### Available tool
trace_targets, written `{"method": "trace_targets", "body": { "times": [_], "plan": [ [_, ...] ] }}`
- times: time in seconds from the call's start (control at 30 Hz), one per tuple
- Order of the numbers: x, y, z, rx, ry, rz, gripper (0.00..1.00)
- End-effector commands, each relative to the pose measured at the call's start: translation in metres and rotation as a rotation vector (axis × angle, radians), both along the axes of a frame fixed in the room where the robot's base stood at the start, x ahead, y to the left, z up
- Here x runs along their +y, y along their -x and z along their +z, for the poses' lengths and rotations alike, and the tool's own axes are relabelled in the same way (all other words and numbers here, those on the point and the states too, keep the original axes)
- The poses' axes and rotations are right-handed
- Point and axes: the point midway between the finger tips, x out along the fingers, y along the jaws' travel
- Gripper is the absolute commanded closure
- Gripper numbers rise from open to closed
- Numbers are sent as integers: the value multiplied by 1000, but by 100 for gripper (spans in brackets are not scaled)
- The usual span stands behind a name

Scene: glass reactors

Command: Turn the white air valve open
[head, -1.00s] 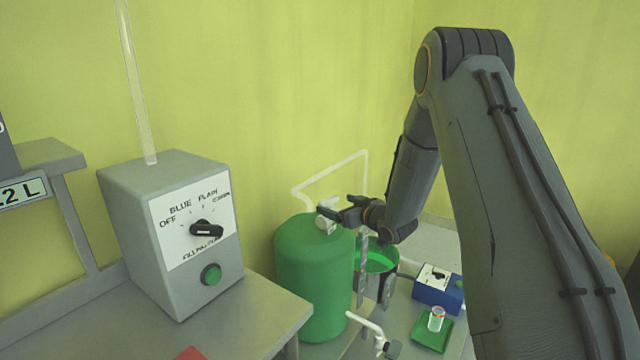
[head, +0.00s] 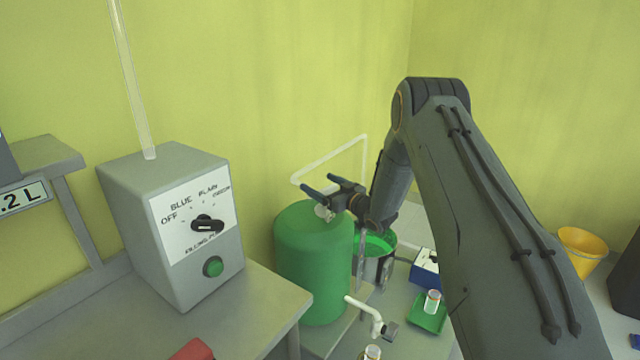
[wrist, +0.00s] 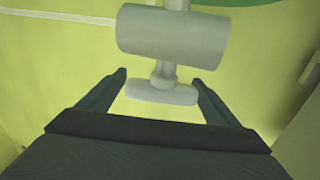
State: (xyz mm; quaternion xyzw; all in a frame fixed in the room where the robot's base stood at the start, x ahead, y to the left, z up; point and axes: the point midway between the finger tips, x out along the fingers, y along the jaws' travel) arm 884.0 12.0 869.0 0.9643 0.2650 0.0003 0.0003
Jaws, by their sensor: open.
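The white air valve (head: 322,212) sits on top of the green tank (head: 312,265), mostly hidden behind my gripper in the head view. In the wrist view the valve has a thick pale cylinder body (wrist: 173,32) with a short stem and a small crossbar handle (wrist: 161,93). My gripper (head: 320,184) is open at the top of the tank. In the wrist view its two fingers (wrist: 159,78) stand on either side of the handle, with a visible gap on both sides. I cannot tell how deep the handle lies between them.
A thin white pipe (head: 330,162) rises behind the tank. A grey control box (head: 170,225) stands on the left table. A white tap (head: 366,312), green tray (head: 428,314) and blue box (head: 425,268) are at lower right. A yellow bucket (head: 580,250) is far right.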

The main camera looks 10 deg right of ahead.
Motion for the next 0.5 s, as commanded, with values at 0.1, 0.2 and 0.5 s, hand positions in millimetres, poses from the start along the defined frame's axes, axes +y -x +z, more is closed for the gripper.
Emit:
{"method": "trace_targets", "body": {
  "times": [0.1,0.2,0.5],
  "plan": [
    [4,-4,-1,1,0,0,16],
    [4,-5,0,1,0,0,16],
    [4,-5,0,1,0,0,41]
  ]
}}
